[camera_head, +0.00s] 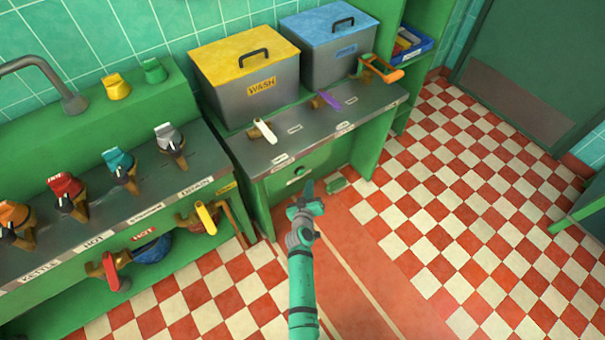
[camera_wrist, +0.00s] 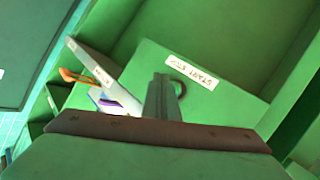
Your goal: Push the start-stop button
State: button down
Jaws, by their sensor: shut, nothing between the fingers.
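The start-stop button (camera_head: 298,171) is a small round shape on the green front panel below the grey counter. In the wrist view, a white label (camera_wrist: 191,72) reading "START STOP" sits on this green panel. A dark reddish rim of the button (camera_wrist: 181,87) shows just right of my fingertips, and the fingers hide the rest. My gripper (camera_head: 307,187) is in front of the panel, slightly below the button in the head view. In the wrist view my gripper (camera_wrist: 161,77) is shut and empty, pointing at the panel. I cannot tell whether it touches the button.
The grey counter (camera_head: 235,143) above the panel carries a yellow-lidded wash bin (camera_head: 250,98), a blue-lidded bin (camera_head: 330,70) and several levers. A lower counter with coloured taps (camera_head: 66,190) stands left. Open checkered floor (camera_head: 470,215) lies right.

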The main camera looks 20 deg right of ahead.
jog(key=shift+s+d, duration=0.25)
jog(key=shift+s, duration=0.45)
jog(key=shift+s+d, duration=0.25)
jog(key=shift+s, duration=0.4)
jog(key=shift+s+d, duration=0.25)
jog(key=shift+s, duration=0.45)
jog(key=s+a+r+y, duration=0.1)
jog(key=s+a, duration=0.4)
jog(key=s, duration=0.3)
jog(key=s+a+r+t+y, duration=0.1)
jog(key=s+a+r+y, duration=0.1)
jog(key=s+a, duration=0.5)
jog(key=s+a+r+y, duration=0.1)
jog(key=s+a, duration=0.2)
jog(key=s, duration=0.7)
jog(key=s+a+r+y, duration=0.1)
jog(key=s+a+r, duration=0.1)
jog(key=s+r, duration=0.6)
jog(key=s+a+r+t, duration=0.1)
jog(key=s+a+r, duration=0.1)
jog(key=s+r, duration=0.7)
notch_tip(320, 180, up, 2)
jog(key=shift+a+r+m+y, duration=0.15)
jog(key=shift+a+m+y, duration=0.15)
jog(key=shift+m+y, duration=0.1)
